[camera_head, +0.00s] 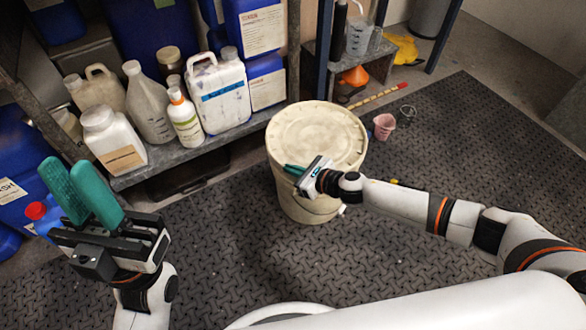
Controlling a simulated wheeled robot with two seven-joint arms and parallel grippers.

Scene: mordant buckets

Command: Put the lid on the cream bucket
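The cream bucket (300,205) stands upright on the dark mat in the middle of the view. A round cream lid (318,133) covers its top and looks roughly level; I cannot tell if it is pressed down all round. My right gripper (292,170) is at the near left part of the rim, its teal fingers small and partly hidden by the wrist. I cannot tell whether they grip the lid or only touch it. My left gripper (82,188) is at the left, away from the bucket, with its teal fingers pointing up, apart and empty.
A low grey shelf (190,155) left of the bucket holds several bottles and jugs, such as a white jug (218,95). A small pink cup (384,126) stands on the mat behind right. The ribbed mat (465,150) is clear to the right.

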